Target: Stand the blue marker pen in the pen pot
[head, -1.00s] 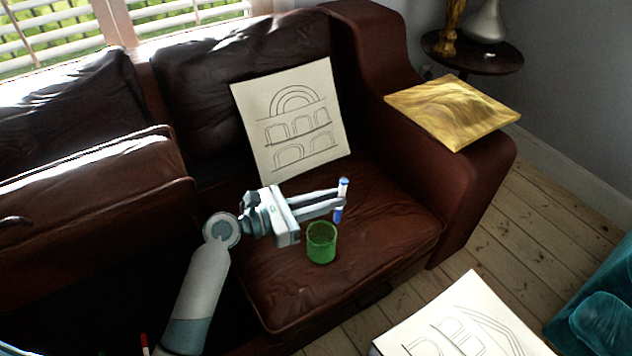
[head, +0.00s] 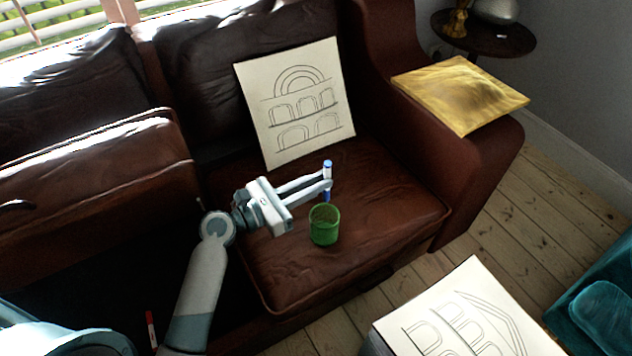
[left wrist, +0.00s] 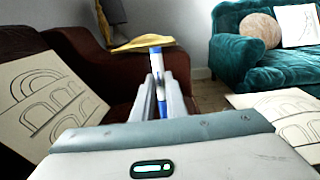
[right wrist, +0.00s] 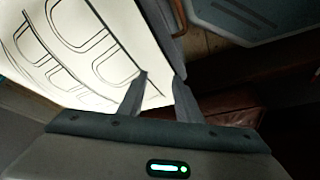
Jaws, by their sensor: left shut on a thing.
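The blue marker pen (head: 327,167), white with blue ends, is upright in my left gripper (head: 328,184). The fingers are shut around its middle; the left wrist view also shows the marker (left wrist: 157,62) between the fingertips (left wrist: 159,88). The green pen pot (head: 324,227) stands upright on the sofa seat. In the head view the pen's lower end shows just at the pot's far rim; I cannot tell whether it is over the opening or behind it. My right gripper (right wrist: 161,77) is open and empty in the right wrist view.
A drawing of arches (head: 296,105) leans on the sofa back behind the pot. A yellow cushion (head: 460,95) lies on the sofa arm. Another drawing (head: 460,325) is at the front right. A red-and-white pen (head: 151,329) shows at lower left. The seat right of the pot is clear.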

